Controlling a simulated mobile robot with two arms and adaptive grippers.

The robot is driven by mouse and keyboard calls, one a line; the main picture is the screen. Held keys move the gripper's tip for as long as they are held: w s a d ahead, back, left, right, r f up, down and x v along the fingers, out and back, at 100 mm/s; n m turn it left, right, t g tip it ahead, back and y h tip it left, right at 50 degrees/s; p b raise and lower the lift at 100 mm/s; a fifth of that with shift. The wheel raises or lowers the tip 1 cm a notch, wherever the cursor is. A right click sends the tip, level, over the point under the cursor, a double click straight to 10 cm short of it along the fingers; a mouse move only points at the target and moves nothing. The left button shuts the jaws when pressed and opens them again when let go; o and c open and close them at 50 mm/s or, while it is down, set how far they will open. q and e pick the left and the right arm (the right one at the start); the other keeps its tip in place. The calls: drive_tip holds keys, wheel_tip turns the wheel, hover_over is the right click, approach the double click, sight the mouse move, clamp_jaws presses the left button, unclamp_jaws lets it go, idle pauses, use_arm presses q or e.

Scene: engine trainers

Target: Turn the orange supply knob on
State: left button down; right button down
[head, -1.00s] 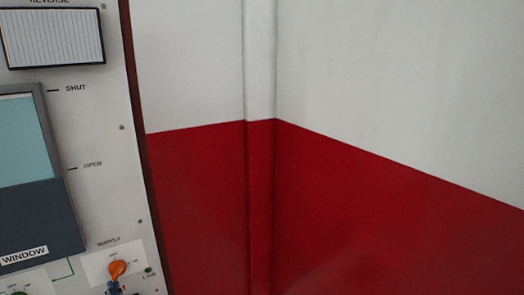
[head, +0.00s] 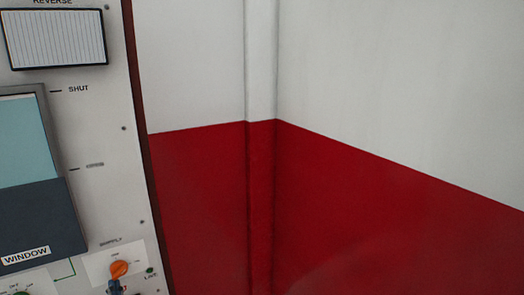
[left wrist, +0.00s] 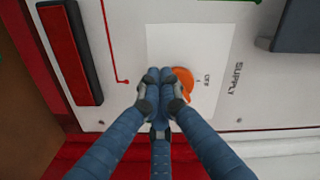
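The orange supply knob (head: 119,269) is on the white panel at the lower left of the head view, under the SUPPLY label. It also shows in the left wrist view (left wrist: 184,82), partly hidden behind my fingers. My left gripper (left wrist: 158,76) has its blue fingers drawn together at the tips, with nothing visible between them. The tips are at the knob's left side in that view; I cannot tell whether they touch it. In the head view only a bit of this gripper (head: 114,287) shows, just below the knob. My right gripper is not in view.
A WINDOW slider panel (head: 38,218) is left of the knob, with a green knob (head: 22,293) at the bottom edge. A dark red bar (left wrist: 70,52) stands out from the panel in the left wrist view. A red and white wall lies to the right.

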use_arm(q)
drive_tip(key=shift+d+r+b, duration=0.1)
drive_tip(key=shift+r+b, duration=0.2)
drive_tip(key=shift+r, duration=0.45)
drive_tip(key=shift+s+a+f+b, duration=0.1)
drive_tip(key=shift+a+f+b, duration=0.1)
drive_tip(key=shift+f+b, duration=0.15)
drive_tip(key=v, duration=0.6)
drive_tip(key=shift+s+a+b, duration=0.15)
drive_tip(key=shift+a+b, duration=0.1)
drive_tip(key=shift+b, duration=0.1)
